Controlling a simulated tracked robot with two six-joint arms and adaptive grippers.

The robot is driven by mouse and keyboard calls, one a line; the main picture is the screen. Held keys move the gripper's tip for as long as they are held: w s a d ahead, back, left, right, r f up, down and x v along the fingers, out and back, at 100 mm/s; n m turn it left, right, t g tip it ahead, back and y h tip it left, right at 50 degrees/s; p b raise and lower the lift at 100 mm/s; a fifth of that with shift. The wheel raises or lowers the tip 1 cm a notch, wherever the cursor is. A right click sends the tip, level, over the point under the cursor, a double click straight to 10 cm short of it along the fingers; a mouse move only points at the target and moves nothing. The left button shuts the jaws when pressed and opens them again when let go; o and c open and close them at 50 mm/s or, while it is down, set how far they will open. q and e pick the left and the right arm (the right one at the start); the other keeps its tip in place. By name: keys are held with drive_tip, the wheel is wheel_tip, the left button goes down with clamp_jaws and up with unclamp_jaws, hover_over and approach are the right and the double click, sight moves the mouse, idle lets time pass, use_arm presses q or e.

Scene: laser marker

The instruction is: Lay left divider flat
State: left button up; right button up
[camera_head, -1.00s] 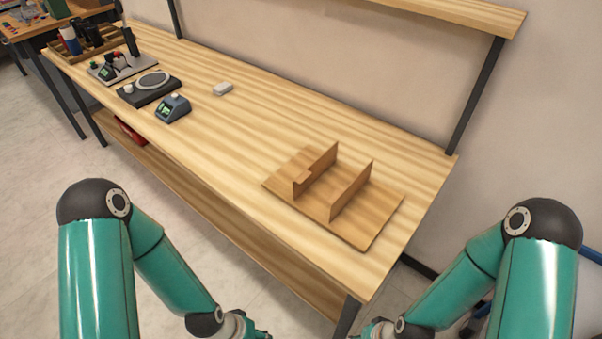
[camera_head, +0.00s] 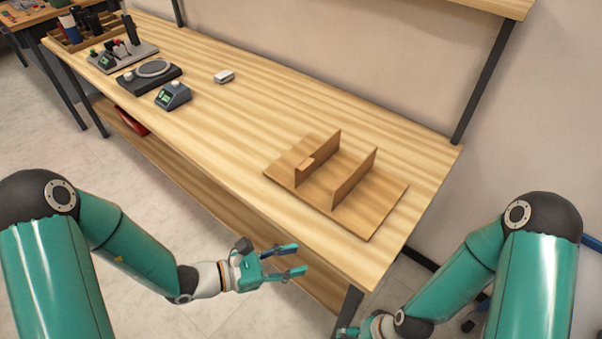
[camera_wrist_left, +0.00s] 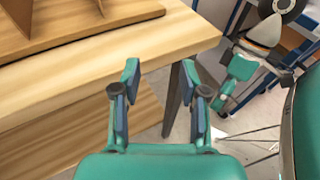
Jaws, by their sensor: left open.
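Two thin wooden dividers stand upright on a flat wooden board (camera_head: 375,219) near the front right of the workbench. The left divider (camera_head: 322,158) has a small wooden piece (camera_head: 304,165) against its left side near the front. The right divider (camera_head: 354,178) stands apart from it. My left gripper (camera_head: 300,260) is open and empty, in front of the bench edge and short of the board. In the left wrist view its fingers (camera_wrist_left: 162,85) are spread, with the board (camera_wrist_left: 100,20) at top left. My right gripper (camera_head: 358,332) is low near the bench leg, only partly visible.
The workbench (camera_head: 250,125) is clear left of the board. A white block (camera_head: 224,76), a small device with a green display (camera_head: 172,96) and a black round-plate device (camera_head: 150,77) stand farther left. A bench post (camera_head: 485,75) rises at the back right.

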use_arm(q)
drive_tip(key=w+a+r+n+t+y, duration=0.3)
drive_tip(key=w+a+r+n+t, duration=0.3)
drive_tip(key=w+a+t, duration=0.25)
drive_tip(key=p, duration=0.3)
approach(306, 163)
drive_tip(key=x, duration=1)
